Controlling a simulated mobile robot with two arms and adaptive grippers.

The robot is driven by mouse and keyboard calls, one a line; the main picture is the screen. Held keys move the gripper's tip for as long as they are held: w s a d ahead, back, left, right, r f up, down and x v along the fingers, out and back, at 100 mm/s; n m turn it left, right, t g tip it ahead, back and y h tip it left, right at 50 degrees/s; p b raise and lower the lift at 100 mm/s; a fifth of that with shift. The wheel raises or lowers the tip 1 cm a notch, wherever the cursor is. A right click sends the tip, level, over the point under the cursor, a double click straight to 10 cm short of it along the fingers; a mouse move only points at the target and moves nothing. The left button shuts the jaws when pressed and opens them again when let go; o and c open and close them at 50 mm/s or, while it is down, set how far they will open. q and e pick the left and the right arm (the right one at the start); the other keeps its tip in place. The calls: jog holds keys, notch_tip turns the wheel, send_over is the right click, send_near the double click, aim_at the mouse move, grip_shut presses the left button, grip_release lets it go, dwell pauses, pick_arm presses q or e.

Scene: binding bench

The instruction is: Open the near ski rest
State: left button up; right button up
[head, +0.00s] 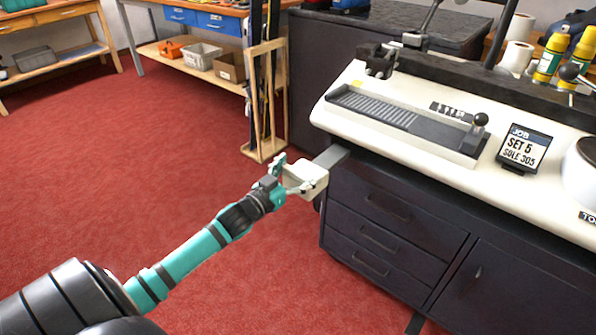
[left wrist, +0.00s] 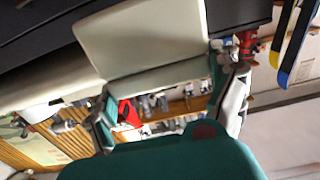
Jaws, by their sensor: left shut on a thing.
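The near ski rest is a cream block (head: 309,178) on a grey arm (head: 331,157) that sticks out from the left end of the binding bench. My left gripper (head: 290,176) is at the block's outer end, with its fingers on either side, shut on it. In the left wrist view the cream block (left wrist: 140,42) fills the upper middle, between the fingers of my left gripper (left wrist: 163,80). The part of the block deep in the grip is hidden. My right gripper is not in view.
The white bench top (head: 400,135) carries a ribbed slide with a lever and a job sign (head: 524,148). Dark drawers (head: 390,230) stand below. A wooden rack (head: 265,110) with skis stands behind the rest. The red carpet (head: 150,160) to the left is clear.

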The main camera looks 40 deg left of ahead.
pick_arm(q)
jog(key=o, duration=1.4)
jog(key=shift+s, duration=0.25)
jog(key=s, duration=0.7)
jog(key=s+a, duration=0.1)
jog(key=s, duration=0.3)
jog(key=shift+s, duration=0.3)
